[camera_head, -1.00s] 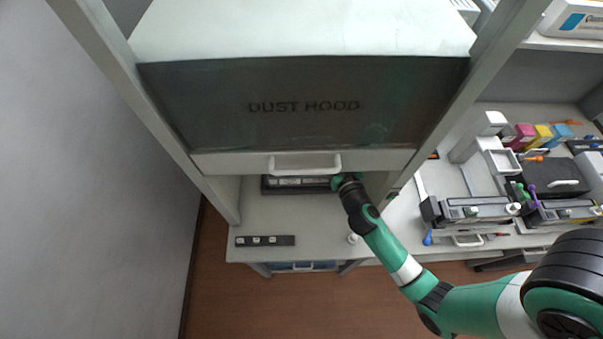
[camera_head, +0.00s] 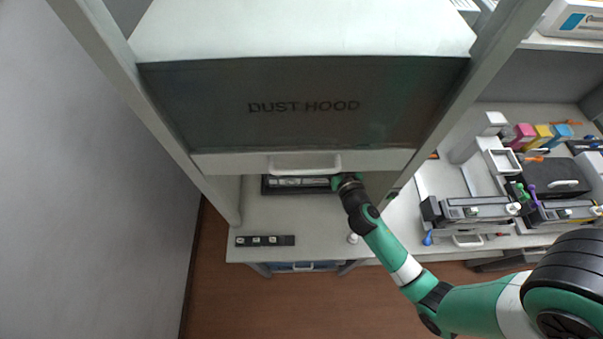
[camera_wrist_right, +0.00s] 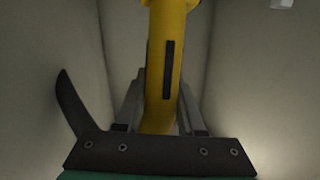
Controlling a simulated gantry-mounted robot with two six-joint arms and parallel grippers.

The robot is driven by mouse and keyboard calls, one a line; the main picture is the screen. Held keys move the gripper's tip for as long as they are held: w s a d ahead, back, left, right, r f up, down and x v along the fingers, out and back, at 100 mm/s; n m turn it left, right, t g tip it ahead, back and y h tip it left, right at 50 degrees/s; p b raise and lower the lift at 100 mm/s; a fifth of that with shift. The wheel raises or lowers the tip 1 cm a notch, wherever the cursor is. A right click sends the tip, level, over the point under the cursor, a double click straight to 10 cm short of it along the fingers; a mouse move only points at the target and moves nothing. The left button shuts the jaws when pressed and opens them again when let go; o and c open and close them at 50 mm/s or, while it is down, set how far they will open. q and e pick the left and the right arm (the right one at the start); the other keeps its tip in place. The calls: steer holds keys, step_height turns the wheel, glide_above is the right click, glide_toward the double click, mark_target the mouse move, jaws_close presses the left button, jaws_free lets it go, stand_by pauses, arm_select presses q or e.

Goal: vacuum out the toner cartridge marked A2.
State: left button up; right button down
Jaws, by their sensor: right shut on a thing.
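My right gripper (camera_wrist_right: 163,88) is shut on a yellow tool with a dark slot (camera_wrist_right: 168,60), perhaps a vacuum nozzle, between pale walls in the right wrist view. In the head view my right arm reaches under the dust hood's front panel (camera_head: 300,130), and the gripper itself is hidden there. A long dark unit with pale patches (camera_head: 296,182) lies under the panel's lower edge, left of my wrist. It may be a cartridge; no A2 mark is readable. Neither the cartridge nor the tool's tip shows in the wrist view. My left gripper is out of view.
The hood's handle (camera_head: 305,165) is just above the opening. A black strip with pale squares (camera_head: 265,241) lies at the front left of the worktop. Grey and black units (camera_head: 478,208), coloured blocks (camera_head: 543,134) and a black box (camera_head: 556,172) crowd the right bench.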

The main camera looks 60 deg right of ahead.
steer(key=shift+r, duration=0.15)
step_height(320, 180, up, 5)
steer(key=p, duration=0.4)
stand_by(0.4)
